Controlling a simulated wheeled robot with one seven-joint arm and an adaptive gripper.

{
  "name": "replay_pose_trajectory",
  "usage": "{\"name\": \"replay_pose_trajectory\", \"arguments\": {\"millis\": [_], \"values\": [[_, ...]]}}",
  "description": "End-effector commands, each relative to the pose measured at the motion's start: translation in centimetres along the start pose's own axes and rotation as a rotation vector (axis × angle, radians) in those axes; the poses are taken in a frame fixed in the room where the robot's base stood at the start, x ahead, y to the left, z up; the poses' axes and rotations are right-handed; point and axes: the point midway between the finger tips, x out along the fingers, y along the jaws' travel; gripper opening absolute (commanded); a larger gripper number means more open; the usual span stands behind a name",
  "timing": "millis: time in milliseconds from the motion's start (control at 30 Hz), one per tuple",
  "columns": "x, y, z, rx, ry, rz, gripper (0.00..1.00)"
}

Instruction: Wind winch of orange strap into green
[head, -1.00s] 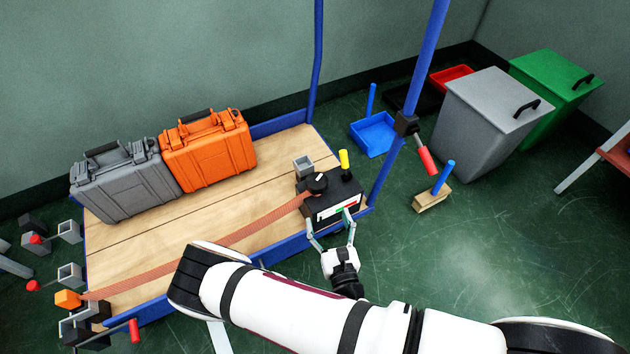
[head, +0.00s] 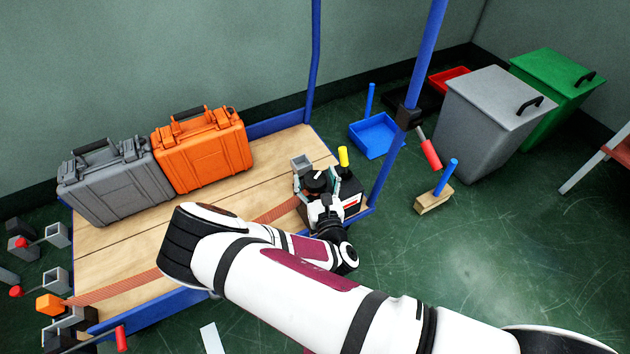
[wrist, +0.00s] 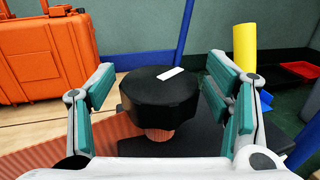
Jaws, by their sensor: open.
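The orange strap (head: 125,286) runs flat across the wooden cart deck to the winch at the deck's right end. The winch has a black knob (wrist: 158,98) with a white mark on its top; the knob also shows in the head view (head: 317,181). A yellow handle (head: 343,157) stands upright behind it. My gripper (wrist: 160,92) is open, its teal-padded fingers to either side of the knob, with visible gaps on both sides. The scale with green, white and red parts on the winch box (head: 350,203) is mostly hidden by my gripper; only a bit of red and white shows.
An orange case (head: 203,155) and a grey case (head: 115,185) stand on the deck at the left. Blue posts (head: 425,60) rise at the deck's right side. Bins stand at the far right.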

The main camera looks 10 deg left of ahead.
Motion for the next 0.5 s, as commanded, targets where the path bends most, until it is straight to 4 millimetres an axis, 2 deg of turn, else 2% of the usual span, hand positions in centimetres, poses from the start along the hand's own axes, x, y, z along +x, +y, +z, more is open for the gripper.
{"name": "replay_pose_trajectory", "arguments": {"millis": [233,433,500], "values": [[0.05,0.01,0.03,0.0,0.0,0.0,0.69],[0.03,0.02,0.02,0.0,0.0,0.001,0.24],[0.04,0.02,0.01,0.0,0.0,0.001,0.23]]}}
